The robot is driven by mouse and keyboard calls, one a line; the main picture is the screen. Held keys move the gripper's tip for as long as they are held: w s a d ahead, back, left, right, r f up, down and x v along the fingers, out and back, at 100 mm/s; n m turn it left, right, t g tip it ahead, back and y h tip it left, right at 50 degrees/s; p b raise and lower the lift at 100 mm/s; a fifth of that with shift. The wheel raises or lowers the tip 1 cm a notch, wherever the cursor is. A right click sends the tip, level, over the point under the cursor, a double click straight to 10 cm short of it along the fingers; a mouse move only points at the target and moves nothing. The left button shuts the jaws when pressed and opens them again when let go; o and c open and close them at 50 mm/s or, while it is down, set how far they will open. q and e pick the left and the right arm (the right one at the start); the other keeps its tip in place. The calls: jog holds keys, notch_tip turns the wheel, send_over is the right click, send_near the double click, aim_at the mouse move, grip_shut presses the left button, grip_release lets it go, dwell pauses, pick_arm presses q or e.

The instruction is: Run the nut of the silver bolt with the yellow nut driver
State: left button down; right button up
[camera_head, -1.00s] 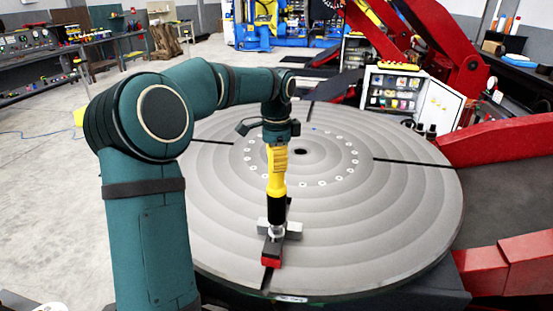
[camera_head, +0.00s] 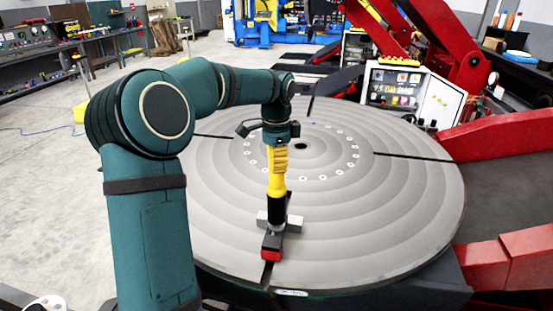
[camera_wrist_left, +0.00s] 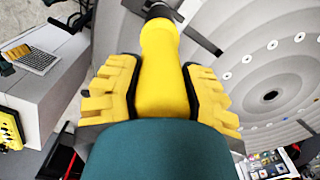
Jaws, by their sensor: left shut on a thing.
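The yellow nut driver (camera_head: 277,186) stands upright over the turntable, its black lower end pointing down. My left gripper (camera_head: 278,160) is shut on its yellow handle, with yellow ribbed fingers on either side. In the left wrist view the nut driver (camera_wrist_left: 160,70) runs away between both fingers of the gripper (camera_wrist_left: 160,95). The driver's lower end meets the silver bolt (camera_head: 275,228) at a clamp with grey bars and a red block (camera_head: 271,254). The nut itself is hidden or too small to make out. My right gripper is not in view.
The round grey turntable (camera_head: 400,215) has dark radial slots and a ring of small holes around a centre hole. Red positioner arms (camera_head: 505,135) stand at the right. An open cabinet (camera_head: 410,92) stands behind. The turntable around the clamp is largely clear.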

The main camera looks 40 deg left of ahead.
pick_arm(q)
jog(key=shift+f+b, duration=0.7)
jog(key=shift+f, duration=0.55)
jog(key=shift+r, duration=0.1)
jog(key=shift+r+p, duration=0.35)
jog(key=shift+p, duration=0.5)
notch_tip(320, 180, up, 6)
jog(key=p, duration=0.5)
jog(key=shift+f, duration=0.1)
dwell(0.3)
dwell(0.8)
